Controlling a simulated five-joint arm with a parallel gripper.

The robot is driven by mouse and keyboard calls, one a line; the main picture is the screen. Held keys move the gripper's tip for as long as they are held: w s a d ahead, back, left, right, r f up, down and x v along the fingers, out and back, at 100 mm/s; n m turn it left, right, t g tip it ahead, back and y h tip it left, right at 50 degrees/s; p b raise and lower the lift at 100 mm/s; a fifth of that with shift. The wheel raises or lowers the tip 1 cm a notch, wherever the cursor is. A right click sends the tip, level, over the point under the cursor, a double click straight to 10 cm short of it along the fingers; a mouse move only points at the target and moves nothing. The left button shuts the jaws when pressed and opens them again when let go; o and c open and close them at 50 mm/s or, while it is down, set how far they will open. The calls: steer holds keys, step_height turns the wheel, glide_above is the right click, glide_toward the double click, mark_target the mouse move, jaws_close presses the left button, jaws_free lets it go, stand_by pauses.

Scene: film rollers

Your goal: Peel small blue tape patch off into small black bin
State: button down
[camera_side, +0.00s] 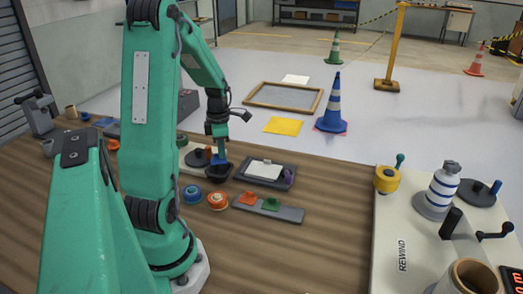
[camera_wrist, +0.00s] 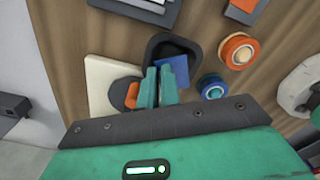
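The small blue tape patch (camera_wrist: 174,72) is at the tips of my gripper (camera_wrist: 158,78), whose two green fingers are close together on it. In the side view the blue patch (camera_side: 218,160) shows at the lower end of my gripper (camera_side: 218,152), right above the small black bin (camera_side: 220,172). The black bin (camera_wrist: 154,46) stands open on the bench, and in the wrist view the patch overlaps its opening. I cannot tell exactly how high the patch is above the rim.
A cream plate (camera_wrist: 98,72) with a dark disc and an orange piece lies beside the bin. An orange roll (camera_side: 217,201) and a blue roll (camera_side: 192,195) stand nearby. A dark tray (camera_side: 265,182) with a white sheet and a grey strip (camera_side: 290,214) with coloured tabs lie to the right.

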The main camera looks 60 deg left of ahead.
steer(key=shift+f, duration=0.85)
steer(key=c, duration=1.5)
jaws_free()
steer(key=shift+c, duration=0.2)
steer(key=shift+r, duration=0.15)
steer(key=shift+r, duration=3.75)
